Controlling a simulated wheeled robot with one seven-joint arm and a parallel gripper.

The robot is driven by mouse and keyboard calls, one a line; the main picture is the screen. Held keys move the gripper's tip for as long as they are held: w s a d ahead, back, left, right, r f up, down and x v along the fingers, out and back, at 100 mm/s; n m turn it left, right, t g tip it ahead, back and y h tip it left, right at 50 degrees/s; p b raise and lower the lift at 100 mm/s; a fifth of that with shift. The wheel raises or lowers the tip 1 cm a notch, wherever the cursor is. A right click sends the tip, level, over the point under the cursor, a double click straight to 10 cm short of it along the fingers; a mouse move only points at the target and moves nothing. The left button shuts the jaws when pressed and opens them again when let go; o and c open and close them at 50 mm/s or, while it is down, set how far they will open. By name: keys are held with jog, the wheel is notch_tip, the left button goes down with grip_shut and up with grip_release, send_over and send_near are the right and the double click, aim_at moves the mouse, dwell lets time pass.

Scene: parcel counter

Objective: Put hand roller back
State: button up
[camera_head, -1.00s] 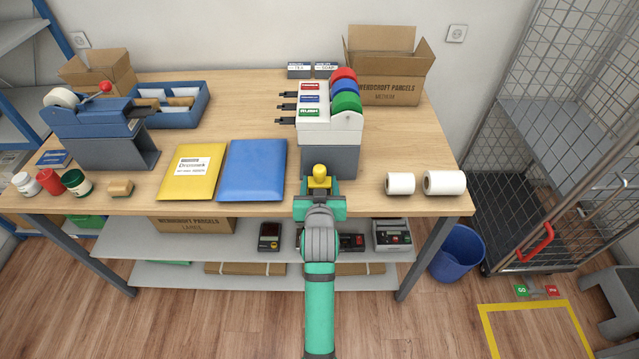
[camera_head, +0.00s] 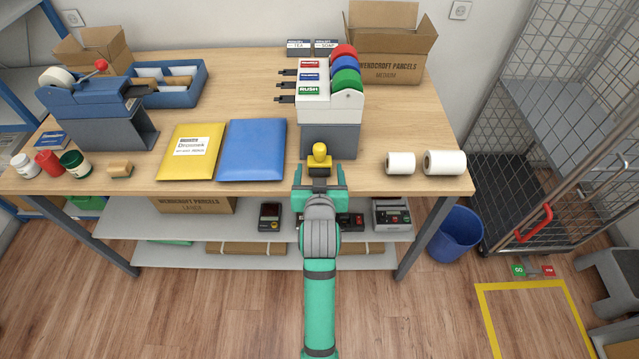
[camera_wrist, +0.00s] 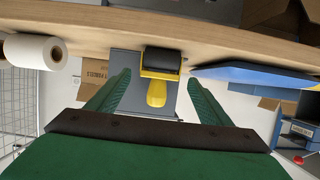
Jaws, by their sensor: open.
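The hand roller (camera_head: 319,158) has a yellow knob handle and a dark roller. It rests on the wooden counter (camera_head: 240,197) close to the front edge, before the label dispenser (camera_head: 331,105). In the wrist view the hand roller (camera_wrist: 159,78) lies beyond and between the fingertips, apart from them. My gripper (camera_head: 319,176) is open and empty, just in front of the roller; its two green fingers (camera_wrist: 154,82) show spread apart in the wrist view.
A blue envelope (camera_head: 252,150) and a yellow envelope (camera_head: 191,151) lie to the left. A blue bin (camera_head: 456,233) and a wire cage trolley (camera_head: 540,130) stand at the right. The counter between them is partly clear.

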jog(key=v, duration=0.7)
jog(key=s+f, duration=1.1)
jog(key=s, duration=0.4)
jog(key=s+r+t, duration=0.1)
jog(key=s, duration=2)
jog(key=shift+s+t, duration=0.3)
jog(key=shift+s, duration=0.1)
jog(key=shift+r, duration=0.1)
